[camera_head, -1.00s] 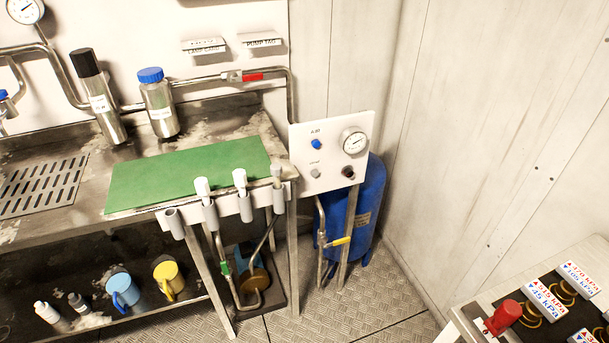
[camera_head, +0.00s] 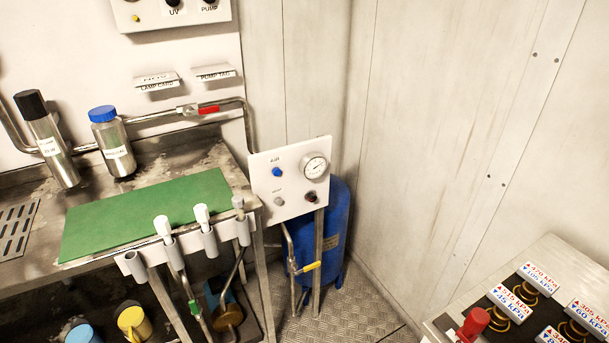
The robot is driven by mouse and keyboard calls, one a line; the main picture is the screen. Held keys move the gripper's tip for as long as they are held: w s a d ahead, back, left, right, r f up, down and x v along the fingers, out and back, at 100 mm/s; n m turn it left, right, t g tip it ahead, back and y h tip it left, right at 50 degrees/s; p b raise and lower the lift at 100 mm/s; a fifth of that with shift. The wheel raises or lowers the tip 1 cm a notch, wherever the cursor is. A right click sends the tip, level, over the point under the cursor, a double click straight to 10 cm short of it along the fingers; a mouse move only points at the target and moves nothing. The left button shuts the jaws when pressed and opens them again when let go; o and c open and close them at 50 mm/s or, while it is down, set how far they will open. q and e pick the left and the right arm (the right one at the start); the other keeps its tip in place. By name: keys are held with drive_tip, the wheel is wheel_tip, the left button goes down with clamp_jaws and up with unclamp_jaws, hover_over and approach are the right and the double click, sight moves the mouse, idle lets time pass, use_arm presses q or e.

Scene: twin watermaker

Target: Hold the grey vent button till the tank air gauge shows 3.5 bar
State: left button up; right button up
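A white panel (camera_head: 262,208) stands at the right end of the bench in front of the blue tank (camera_head: 338,215). The grey vent button (camera_head: 279,201) sits low on the panel's left side, below a blue air button (camera_head: 277,172). The round white tank air gauge (camera_head: 315,165) is at the panel's upper right; its reading is too small to tell. A dark round fitting (camera_head: 311,196) sits below the gauge. Neither of my grippers is in view, and nothing touches the vent button.
The metal bench carries a green mat (camera_head: 145,215), a blue-capped bottle (camera_head: 113,145) and a black-capped bottle (camera_head: 47,140). Holders with white-topped tools (camera_head: 205,230) line its front edge. A table (camera_head: 548,262) with labelled parts and a red knob (camera_head: 473,325) stands lower right. Floor shows between.

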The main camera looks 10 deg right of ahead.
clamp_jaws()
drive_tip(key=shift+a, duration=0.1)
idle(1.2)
